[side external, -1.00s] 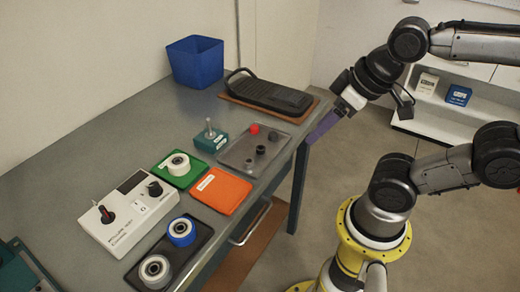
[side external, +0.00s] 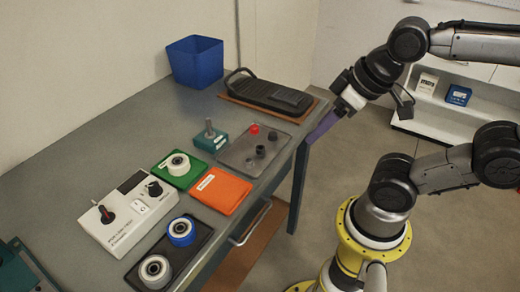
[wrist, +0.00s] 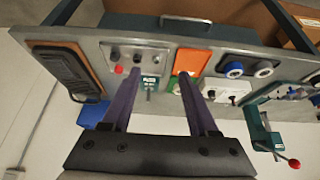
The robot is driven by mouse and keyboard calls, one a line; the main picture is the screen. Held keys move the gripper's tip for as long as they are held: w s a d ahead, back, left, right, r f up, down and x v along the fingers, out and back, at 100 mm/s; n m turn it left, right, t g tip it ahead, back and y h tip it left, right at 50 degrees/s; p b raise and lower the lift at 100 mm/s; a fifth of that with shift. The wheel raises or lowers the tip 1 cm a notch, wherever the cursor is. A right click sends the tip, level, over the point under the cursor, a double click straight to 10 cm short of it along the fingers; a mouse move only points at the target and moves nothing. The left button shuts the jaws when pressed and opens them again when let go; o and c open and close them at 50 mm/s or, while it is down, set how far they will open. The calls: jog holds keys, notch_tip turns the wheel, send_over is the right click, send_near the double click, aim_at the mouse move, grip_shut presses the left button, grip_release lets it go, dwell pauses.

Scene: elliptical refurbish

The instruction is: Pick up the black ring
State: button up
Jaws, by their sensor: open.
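Several small dark round pieces (side external: 260,150) lie on the grey tray (side external: 234,154), along with a red piece (side external: 254,129). They are too small to tell which one is the black ring. The wrist view also shows the tray's dark pieces (wrist: 136,57) and the red piece (wrist: 119,70), near the left finger's tip. My gripper (wrist: 160,72) is open and empty, its two purple fingers spread wide. In the side view my gripper (side external: 322,128) hangs off the table's right edge, to the right of the tray and apart from it.
A black pedal-like device (side external: 268,92) on a brown board lies behind the tray. A teal block with a knob (side external: 210,137), green pad (side external: 180,170), orange pad (side external: 221,191), white control box (side external: 128,211) and dark tray with two rolls (side external: 205,235) sit leftward. A blue bin (side external: 196,62) stands behind.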

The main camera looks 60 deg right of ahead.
jog(key=shift+o, duration=0.5)
